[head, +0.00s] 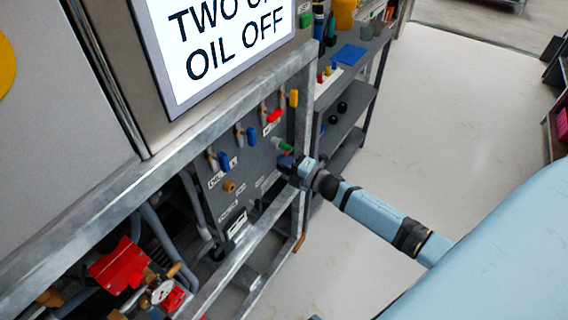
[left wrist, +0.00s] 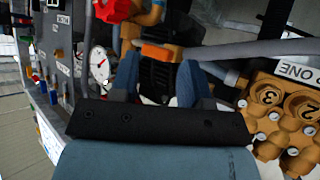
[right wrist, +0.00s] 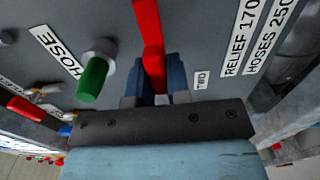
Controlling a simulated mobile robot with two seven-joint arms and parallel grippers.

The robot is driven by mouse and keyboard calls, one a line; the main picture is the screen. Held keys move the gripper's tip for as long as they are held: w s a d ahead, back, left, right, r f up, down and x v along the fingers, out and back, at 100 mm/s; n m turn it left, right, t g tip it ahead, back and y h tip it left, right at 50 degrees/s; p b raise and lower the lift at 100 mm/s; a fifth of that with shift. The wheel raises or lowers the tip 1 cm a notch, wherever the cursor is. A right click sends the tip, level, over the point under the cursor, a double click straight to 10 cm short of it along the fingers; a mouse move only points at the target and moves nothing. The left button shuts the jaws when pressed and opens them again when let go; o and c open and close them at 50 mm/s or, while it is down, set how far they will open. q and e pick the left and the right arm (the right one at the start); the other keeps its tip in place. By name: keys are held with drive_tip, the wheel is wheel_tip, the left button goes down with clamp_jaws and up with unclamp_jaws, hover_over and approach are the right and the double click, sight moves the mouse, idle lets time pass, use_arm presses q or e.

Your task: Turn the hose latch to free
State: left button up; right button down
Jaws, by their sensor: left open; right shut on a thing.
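My right gripper (right wrist: 158,75) is shut on a red lever (right wrist: 150,25) on the grey panel (right wrist: 100,15) in the right wrist view. The lever runs up from between the blue fingertips, slightly tilted. A green-ended knob (right wrist: 92,80) stands to its left, beside a HOSE label (right wrist: 58,50). I cannot tell for certain which of the two is the hose latch. In the head view my right gripper (head: 289,164) is at the panel's right part, just below the green knob (head: 281,145). My left gripper (left wrist: 158,80) is open in the left wrist view, near pump parts.
Other levers, blue (head: 223,160), red (head: 273,116) and yellow (head: 293,98), stick out of the panel nearby. A metal frame post (head: 301,120) stands close to the right gripper. A gauge (left wrist: 100,62) and brass pump heads (left wrist: 285,110) surround the left gripper. Open floor (head: 450,120) lies right.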

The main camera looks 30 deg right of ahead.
drive_tip(key=c, duration=1.1)
unclamp_jaws()
use_arm(q)
drive_tip(key=shift+a+p, duration=0.15)
drive_tip(key=shift+p, duration=0.35)
use_arm(e)
drive_tip(key=v, duration=1.4)
use_arm(q)
drive_tip(key=shift+r, duration=0.15)
